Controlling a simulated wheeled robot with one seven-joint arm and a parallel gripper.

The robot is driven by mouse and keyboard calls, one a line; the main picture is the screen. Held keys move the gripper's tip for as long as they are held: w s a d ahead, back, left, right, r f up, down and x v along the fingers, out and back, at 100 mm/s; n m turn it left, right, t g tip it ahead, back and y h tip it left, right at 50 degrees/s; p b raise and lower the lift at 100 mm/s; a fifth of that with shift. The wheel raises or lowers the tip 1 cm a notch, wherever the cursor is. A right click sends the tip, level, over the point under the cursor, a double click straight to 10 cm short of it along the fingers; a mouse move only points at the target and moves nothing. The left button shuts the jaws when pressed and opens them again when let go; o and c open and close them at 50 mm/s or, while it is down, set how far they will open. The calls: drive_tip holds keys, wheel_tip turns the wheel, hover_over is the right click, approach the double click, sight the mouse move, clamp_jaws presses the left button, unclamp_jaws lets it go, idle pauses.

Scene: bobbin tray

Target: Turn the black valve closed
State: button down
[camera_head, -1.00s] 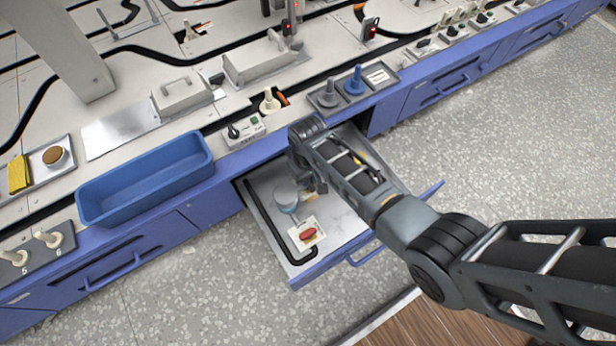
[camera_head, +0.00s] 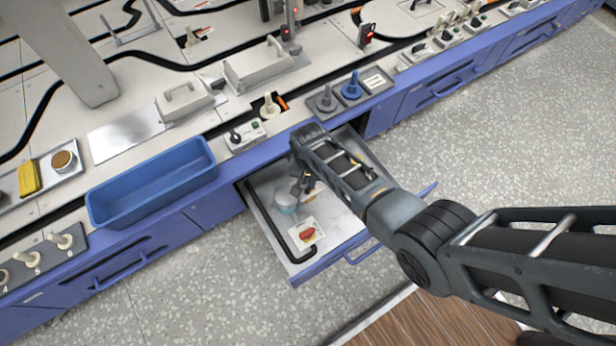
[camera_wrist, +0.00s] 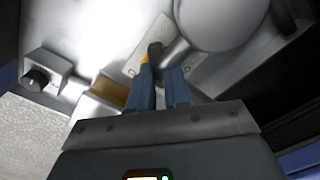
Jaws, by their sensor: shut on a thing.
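The open drawer (camera_head: 345,222) lies below the counter, with my gripper (camera_head: 304,187) reaching down into it. In the wrist view my gripper (camera_wrist: 160,70) has its two blue-grey fingers close together, shut on a dark handle that I take to be the black valve (camera_wrist: 155,50). A pale plate (camera_wrist: 135,64) shows under it. In the head view the gripper and arm hide this valve. A round grey container (camera_head: 285,204) stands close beside the gripper and shows large in the wrist view (camera_wrist: 222,18). How far the valve is turned cannot be told.
A red knob on a white plate (camera_head: 307,234) and a bent black bar (camera_head: 268,222) lie in the drawer. A blue bin (camera_head: 150,182) is on the counter.

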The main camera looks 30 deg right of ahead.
drive_tip(key=m+p, duration=0.1)
drive_tip(key=m, duration=0.4)
drive_tip(key=shift+s+m, duration=0.15)
drive_tip(key=shift+m, duration=0.15)
drive_tip(key=shift+s+d+m+p, duration=0.1)
drive_tip(key=shift+m+p, duration=0.4)
drive_tip(key=shift+m, duration=1.4)
drive_tip(key=c, duration=1.1)
unclamp_jaws()
wheel_tip(320, 180, up, 8)
drive_tip(key=p, duration=0.4)
drive_tip(key=shift+f, duration=0.1)
